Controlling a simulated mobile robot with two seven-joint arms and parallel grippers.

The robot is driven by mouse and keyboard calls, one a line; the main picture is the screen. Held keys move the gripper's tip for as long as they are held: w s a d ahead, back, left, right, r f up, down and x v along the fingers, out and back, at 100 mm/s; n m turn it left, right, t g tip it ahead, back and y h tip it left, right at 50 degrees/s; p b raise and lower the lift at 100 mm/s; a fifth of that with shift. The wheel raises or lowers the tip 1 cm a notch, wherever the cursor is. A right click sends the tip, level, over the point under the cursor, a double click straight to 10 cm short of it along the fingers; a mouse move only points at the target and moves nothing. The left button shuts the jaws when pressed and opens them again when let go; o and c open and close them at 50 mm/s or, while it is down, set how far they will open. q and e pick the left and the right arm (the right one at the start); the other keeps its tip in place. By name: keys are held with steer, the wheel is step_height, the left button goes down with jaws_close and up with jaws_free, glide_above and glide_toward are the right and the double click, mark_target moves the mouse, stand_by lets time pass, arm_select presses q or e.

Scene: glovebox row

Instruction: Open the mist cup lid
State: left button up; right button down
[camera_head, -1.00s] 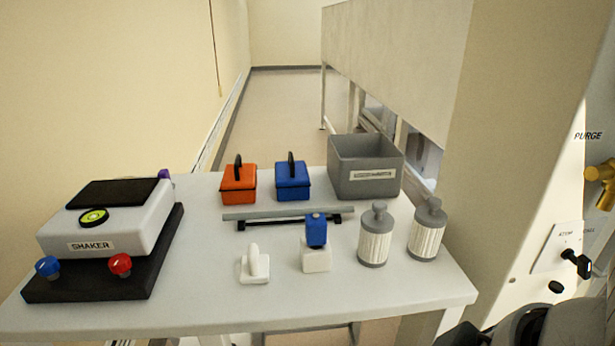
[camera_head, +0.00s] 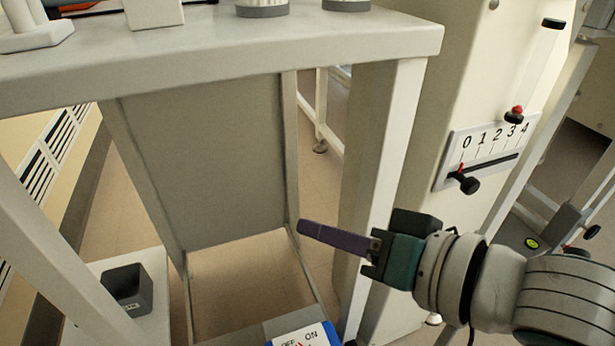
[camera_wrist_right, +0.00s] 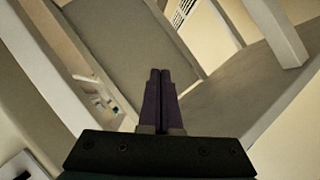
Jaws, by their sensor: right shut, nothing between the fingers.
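I cannot make out a mist cup or its lid in either current view. My right gripper (camera_head: 303,229) reaches in from the right in the head view, below the table top and in front of the stand's grey back panel. Its long purple fingers are together with nothing between them. The wrist view also shows the shut fingers (camera_wrist_right: 160,74), pointing away over the table frame and floor, touching nothing. My left gripper is in neither view.
The white table (camera_head: 250,55) crosses the top, with canister bases (camera_head: 262,9) at its front edge. A table leg (camera_head: 385,190) stands just behind my gripper. A dark grey bin (camera_head: 128,288) sits low left. An OFF/ON box (camera_head: 300,336) is below. A 0–4 slider panel (camera_head: 487,158) is right.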

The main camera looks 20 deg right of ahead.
steer(key=d+f+m+y+b, duration=0.1)
steer(key=d+f+y+b, duration=0.15)
steer(key=f+b, duration=0.5)
steer(key=d+f+y+b, duration=0.1)
steer(key=f+y+b, duration=0.2)
steer(key=f+b, duration=0.5)
steer(key=s+d+f+m+g+y+b, duration=0.1)
steer(key=s+d+f+g+y+b, duration=0.3)
steer(key=d+f+b, duration=0.6)
steer(key=a+b, duration=0.5)
steer(key=a, duration=0.6)
steer(key=shift+w+f+m, duration=0.2)
steer(key=shift+m, duration=0.1)
steer(key=shift+w+a, duration=0.1)
